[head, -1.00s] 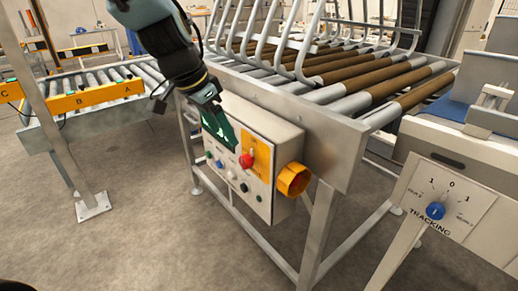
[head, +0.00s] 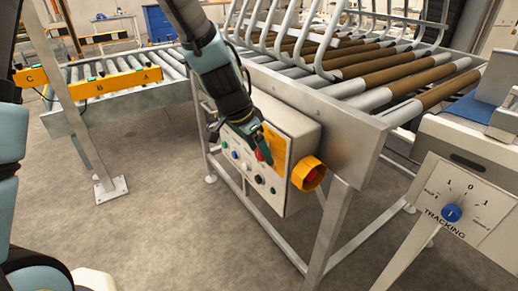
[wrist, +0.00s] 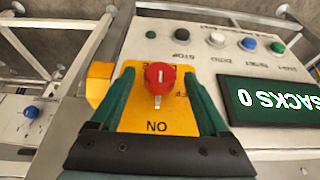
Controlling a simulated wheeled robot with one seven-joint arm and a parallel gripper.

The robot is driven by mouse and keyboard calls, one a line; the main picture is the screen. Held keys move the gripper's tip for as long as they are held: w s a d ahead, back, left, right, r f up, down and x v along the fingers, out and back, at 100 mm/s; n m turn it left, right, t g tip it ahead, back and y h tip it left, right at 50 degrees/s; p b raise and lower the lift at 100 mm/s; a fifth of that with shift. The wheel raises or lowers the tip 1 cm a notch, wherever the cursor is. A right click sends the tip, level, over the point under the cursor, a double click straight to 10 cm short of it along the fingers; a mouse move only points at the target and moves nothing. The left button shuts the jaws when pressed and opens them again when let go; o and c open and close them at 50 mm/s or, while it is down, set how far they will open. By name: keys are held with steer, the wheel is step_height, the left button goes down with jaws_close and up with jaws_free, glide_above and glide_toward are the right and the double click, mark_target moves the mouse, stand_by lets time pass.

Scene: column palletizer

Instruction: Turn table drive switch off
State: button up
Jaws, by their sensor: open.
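The red rotary switch (wrist: 160,78) sits on a yellow plate (wrist: 160,117) marked ON, on the front of a grey control box. Its white pointer faces the ON lettering, which appears upside down in the wrist view. My gripper (wrist: 159,74) is open, with one green finger on each side of the red knob; whether they touch it is unclear. In the head view my gripper (head: 256,144) is at the front of the control box (head: 292,135) and partly covers the red switch (head: 264,153).
A yellow housing (head: 307,173) with a red centre sticks out from the box's side. Several buttons and a SACKS display (wrist: 270,100) are close to my fingers. The roller conveyor frame (head: 340,140) stands behind the box. A tracking dial (head: 452,213) is at right; floor in front is clear.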

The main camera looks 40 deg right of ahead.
jaws_close()
stand_by(0.7)
